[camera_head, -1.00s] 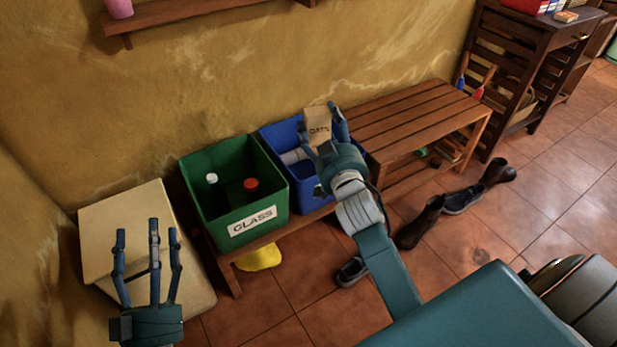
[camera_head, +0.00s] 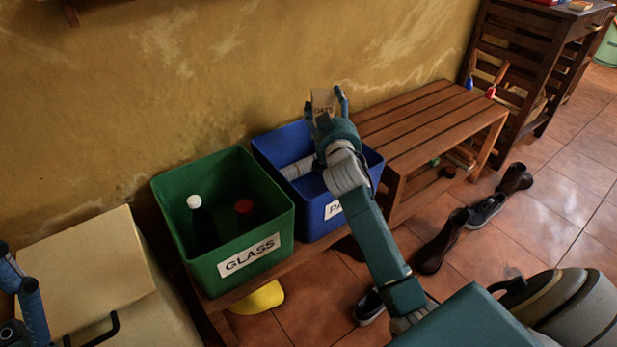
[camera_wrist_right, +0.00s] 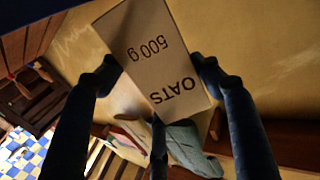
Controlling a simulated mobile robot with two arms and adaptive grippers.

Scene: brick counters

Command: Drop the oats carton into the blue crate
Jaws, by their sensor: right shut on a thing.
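The oats carton (camera_head: 323,101) is a tan box marked OATS. My right gripper (camera_head: 326,106) is shut on it and holds it over the back part of the blue crate (camera_head: 268,150). In the right wrist view the carton (camera_wrist_right: 155,60) sits between the dark fingers of the gripper (camera_wrist_right: 152,85), its OATS 500 g print upside down. The blue crate stands on the wooden bench, its label partly hidden by my right arm. My left gripper shows only in part at the left edge (camera_head: 22,290); its jaw state is unclear.
A green crate (camera_head: 170,205) labelled GLASS stands left of the blue one, with a white-capped and a red-capped bottle inside. A ridged grey-white object (camera_head: 298,168) lies in the blue crate. A slatted bench (camera_head: 425,115) is to the right, with shoes (camera_head: 440,240) on the floor.

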